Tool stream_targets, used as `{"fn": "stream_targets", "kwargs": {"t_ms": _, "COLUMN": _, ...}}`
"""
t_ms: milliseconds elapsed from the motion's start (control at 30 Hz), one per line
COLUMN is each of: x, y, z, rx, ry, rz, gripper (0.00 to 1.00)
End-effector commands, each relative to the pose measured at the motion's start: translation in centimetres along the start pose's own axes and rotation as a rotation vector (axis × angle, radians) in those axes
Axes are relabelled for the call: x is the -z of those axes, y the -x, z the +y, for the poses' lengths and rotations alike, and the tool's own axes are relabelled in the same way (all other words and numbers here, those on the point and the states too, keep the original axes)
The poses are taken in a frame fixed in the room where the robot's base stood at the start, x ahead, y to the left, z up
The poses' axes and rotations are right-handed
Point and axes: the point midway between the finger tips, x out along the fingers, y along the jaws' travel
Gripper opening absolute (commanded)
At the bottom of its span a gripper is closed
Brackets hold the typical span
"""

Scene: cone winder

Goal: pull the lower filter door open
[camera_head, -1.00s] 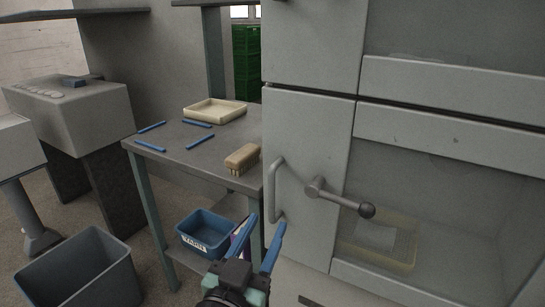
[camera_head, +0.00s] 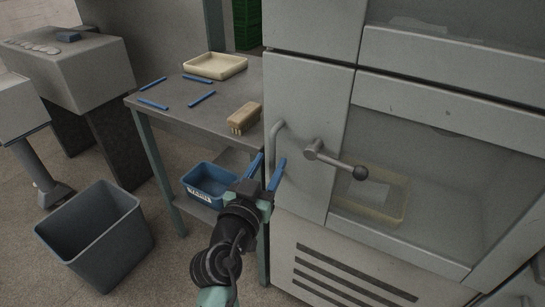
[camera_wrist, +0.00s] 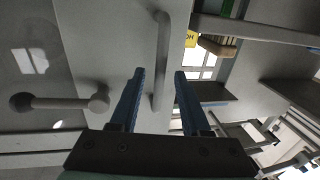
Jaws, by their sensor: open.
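The lower filter door (camera_head: 308,130) is a pale grey panel with a window, and it looks shut. Its vertical bar handle (camera_head: 274,150) is at the door's left edge. A lever with a dark ball knob (camera_head: 335,161) sits to the right of the handle. My gripper (camera_head: 266,172) is open, its two blue fingers pointing at the handle's lower part. The lever (camera_wrist: 60,102) also shows there, at left.
A grey side table (camera_head: 175,100) left of the cabinet holds a cream tray (camera_head: 215,66), a brush (camera_head: 244,118) and several blue sticks. A blue bin (camera_head: 207,184) sits on its lower shelf. A grey waste bin (camera_head: 95,235) stands on the floor at left.

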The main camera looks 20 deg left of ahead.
Motion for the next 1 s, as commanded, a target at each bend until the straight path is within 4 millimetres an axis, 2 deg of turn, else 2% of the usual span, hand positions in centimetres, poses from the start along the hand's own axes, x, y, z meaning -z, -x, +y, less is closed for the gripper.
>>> {"fn": "stream_targets", "kwargs": {"t_ms": 200, "x": 0.0, "y": -2.2, "z": 0.0, "rx": -0.001, "ry": 0.0, "rz": 0.0, "gripper": 0.47}}
{"fn": "stream_targets", "kwargs": {"t_ms": 567, "x": 0.0, "y": -2.6, "z": 0.0, "rx": 0.0, "ry": 0.0, "rz": 0.0, "gripper": 0.47}}
{"fn": "stream_targets", "kwargs": {"t_ms": 833, "x": 0.0, "y": -2.6, "z": 0.0, "rx": 0.0, "ry": 0.0, "rz": 0.0, "gripper": 0.0}}
{"fn": "stream_targets", "kwargs": {"t_ms": 1000, "x": 0.0, "y": -2.6, "z": 0.0, "rx": 0.0, "ry": 0.0, "rz": 0.0, "gripper": 0.0}}
